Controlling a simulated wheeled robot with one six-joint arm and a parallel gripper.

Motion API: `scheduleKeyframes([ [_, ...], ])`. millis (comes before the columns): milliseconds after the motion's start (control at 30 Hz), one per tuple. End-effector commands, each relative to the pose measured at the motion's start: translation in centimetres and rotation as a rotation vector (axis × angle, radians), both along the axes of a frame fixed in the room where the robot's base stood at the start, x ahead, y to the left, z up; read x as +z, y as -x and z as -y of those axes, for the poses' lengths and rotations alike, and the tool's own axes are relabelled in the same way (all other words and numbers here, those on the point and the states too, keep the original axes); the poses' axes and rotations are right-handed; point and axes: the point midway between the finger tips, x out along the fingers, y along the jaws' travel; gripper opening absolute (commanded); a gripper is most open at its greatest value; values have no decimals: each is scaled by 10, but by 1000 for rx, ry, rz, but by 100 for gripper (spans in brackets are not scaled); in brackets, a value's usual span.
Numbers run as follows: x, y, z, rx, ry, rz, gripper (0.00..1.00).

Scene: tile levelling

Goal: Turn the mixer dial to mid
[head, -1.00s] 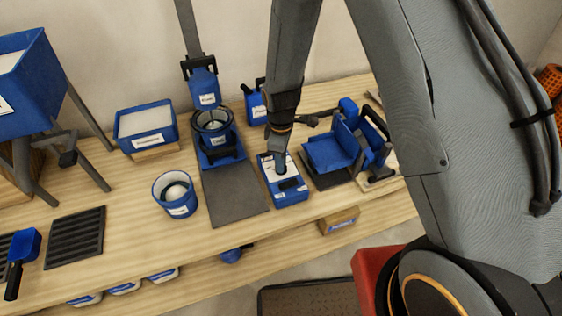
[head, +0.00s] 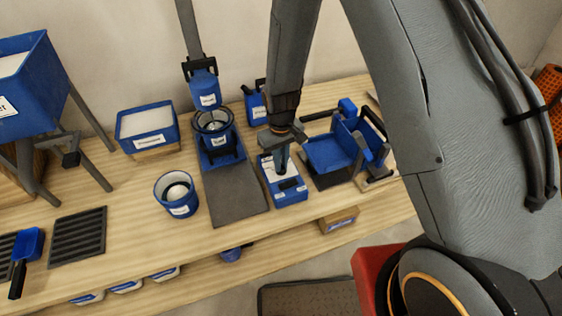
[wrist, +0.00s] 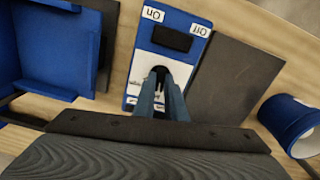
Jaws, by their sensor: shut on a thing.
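The blue control box (head: 291,192) with a white top panel stands near the front edge of the bench in the head view. In the wrist view the box (wrist: 133,67) shows "On" and "Off" labels and a black switch (wrist: 172,39). My gripper (head: 283,170) points down onto the panel. In the wrist view my gripper (wrist: 160,80) is shut on a small dark part at the panel, apparently the dial. The fingers hide most of the dial, so its setting cannot be read.
A blue mixer (head: 216,150) with a dark mat (head: 238,195) stands left of the box. A blue cup (head: 178,207) is farther left. A blue tray-like device (head: 328,153) stands close on the right. Bare bench lies in front of the cup.

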Motion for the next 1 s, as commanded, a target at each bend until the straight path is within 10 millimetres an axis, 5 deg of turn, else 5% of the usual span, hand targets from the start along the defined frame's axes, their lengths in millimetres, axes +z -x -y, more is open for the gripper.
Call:
scheduleKeyframes([
  [867,0,-1,0,-153,0,1,0],
  [900,0,-1,0,-153,0,1,16],
  [1000,0,0,0,-153,0,1,30],
])
